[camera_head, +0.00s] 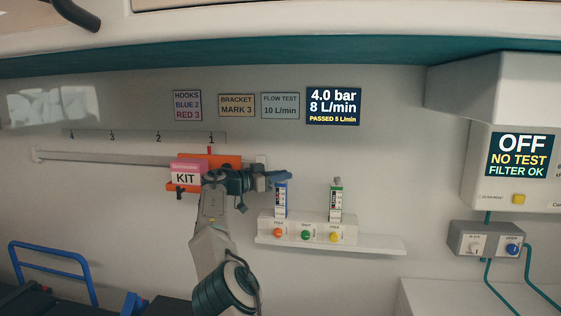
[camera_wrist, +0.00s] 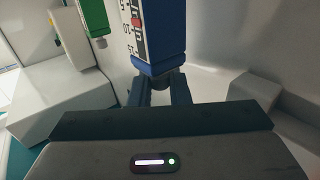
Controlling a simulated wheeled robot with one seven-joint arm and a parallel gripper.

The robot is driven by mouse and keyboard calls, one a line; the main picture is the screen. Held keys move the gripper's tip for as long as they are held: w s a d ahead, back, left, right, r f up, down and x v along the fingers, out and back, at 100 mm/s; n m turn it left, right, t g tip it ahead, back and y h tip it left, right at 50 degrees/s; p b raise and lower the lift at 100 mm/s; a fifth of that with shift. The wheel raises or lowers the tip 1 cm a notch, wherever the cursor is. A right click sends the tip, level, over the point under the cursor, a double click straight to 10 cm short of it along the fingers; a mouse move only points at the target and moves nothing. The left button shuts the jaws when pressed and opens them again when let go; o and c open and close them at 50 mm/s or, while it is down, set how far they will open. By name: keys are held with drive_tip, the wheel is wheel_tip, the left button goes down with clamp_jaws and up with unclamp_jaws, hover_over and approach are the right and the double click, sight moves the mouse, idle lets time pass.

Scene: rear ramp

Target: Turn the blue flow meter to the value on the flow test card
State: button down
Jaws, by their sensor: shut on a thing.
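The blue flow meter (camera_head: 281,200) stands upright on a white block on the wall shelf. My gripper (camera_head: 279,176) is at its top end, shut on its dark knob (camera_wrist: 168,80). In the wrist view, the blue body (camera_wrist: 158,45) with its scale and a red mark shows beyond the fingers; the reading is too small to tell. The flow test card (camera_head: 280,106) on the wall reads 10 L/min. The dark display (camera_head: 334,106) beside it reads 4.0 bar, 8 L/min, PASSED 5 L/min.
A green flow meter (camera_head: 336,202) stands right of the blue one, also in the wrist view (camera_wrist: 94,18). Below are orange, green and yellow buttons. An orange bracket with a pink KIT box (camera_head: 186,174) hangs on the rail behind my arm. A wall unit (camera_head: 520,165) stands right.

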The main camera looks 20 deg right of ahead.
drive_tip(key=shift+r+m+g+p, duration=0.15)
drive_tip(key=shift+m+g+p, duration=0.4)
drive_tip(key=shift+p, duration=1.15)
drive_tip(key=shift+f+g+p, duration=0.25)
drive_tip(key=shift+g+p, duration=0.2)
drive_tip(key=c, duration=1.4)
unclamp_jaws()
drive_tip(key=shift+r, duration=0.1)
drive_tip(key=shift+r+p, duration=0.4)
drive_tip(key=shift+r, duration=0.2)
wheel_tip(320, 180, up, 3)
drive_tip(key=shift+d+r+p, duration=0.1)
drive_tip(key=shift+r+p, duration=0.05)
drive_tip(key=shift+p, duration=1.05)
drive_tip(key=s+d+b, duration=0.1)
drive_tip(key=b, duration=0.2)
drive_tip(key=s+d+r+b, duration=0.5)
drive_tip(key=s+d+r, duration=0.1)
drive_tip(key=s, duration=0.1)
drive_tip(key=shift+s+d+r+b, duration=0.2)
drive_tip(key=shift+s+d+b, duration=0.1)
drive_tip(key=shift+d+b, duration=0.1)
